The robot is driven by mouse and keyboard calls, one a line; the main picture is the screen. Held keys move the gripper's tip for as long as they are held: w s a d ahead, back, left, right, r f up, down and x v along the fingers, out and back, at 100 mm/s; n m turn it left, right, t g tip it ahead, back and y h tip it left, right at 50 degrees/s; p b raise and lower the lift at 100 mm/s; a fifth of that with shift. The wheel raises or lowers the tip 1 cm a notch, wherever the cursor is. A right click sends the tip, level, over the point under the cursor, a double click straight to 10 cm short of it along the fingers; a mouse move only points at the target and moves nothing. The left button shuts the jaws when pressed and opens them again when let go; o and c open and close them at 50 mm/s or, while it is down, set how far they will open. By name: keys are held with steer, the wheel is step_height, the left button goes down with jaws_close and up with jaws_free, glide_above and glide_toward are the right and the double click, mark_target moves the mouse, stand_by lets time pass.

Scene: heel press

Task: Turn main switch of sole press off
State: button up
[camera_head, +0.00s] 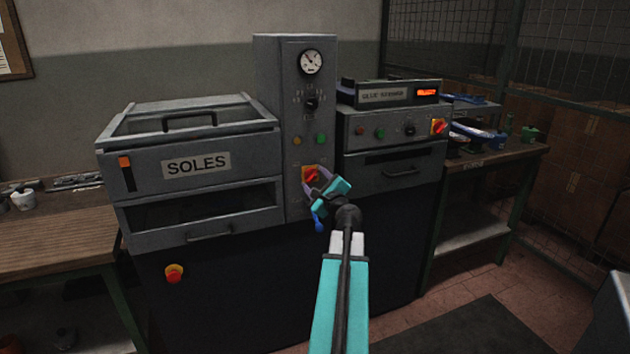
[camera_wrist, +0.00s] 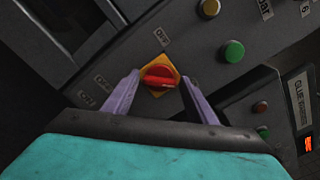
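The main switch (camera_head: 311,175) is a red rotary handle on a yellow-orange plate, low on the grey centre column of the sole press (camera_head: 283,130). In the wrist view the red handle (camera_wrist: 159,77) sits between the two pale purple fingers of my gripper (camera_wrist: 160,95). The fingers are spread, one on each side of the plate, with a gap to the handle. In the head view my gripper (camera_head: 318,190) is at the switch and covers its lower edge.
Above the switch are a yellow-orange lamp (camera_head: 297,141), a green button (camera_head: 321,139), a black knob (camera_head: 312,103) and a gauge (camera_head: 311,62). The glue unit (camera_head: 395,130) on the right has its own red-yellow switch (camera_head: 438,127). A red emergency button (camera_head: 174,273) is lower left.

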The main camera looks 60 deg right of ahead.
steer(key=c, duration=0.7)
steer(key=shift+o, duration=0.2)
steer(key=shift+f+n+b, duration=0.1)
steer(key=shift+n+b, duration=0.4)
steer(key=shift+b, duration=0.2)
steer(key=n+b, duration=0.2)
steer(key=b, duration=0.1)
steer(key=shift+f, duration=0.2)
steer(key=n+b, duration=0.4)
steer(key=b, duration=0.2)
steer(key=shift+f+n, duration=0.15)
steer(key=shift+n, duration=0.25)
steer(key=n+b, duration=0.7)
steer(key=b, duration=0.1)
steer(key=shift+f, duration=0.15)
steer(key=n+b, duration=0.3)
steer(key=shift+n+b, duration=0.3)
steer(key=shift+b, duration=0.05)
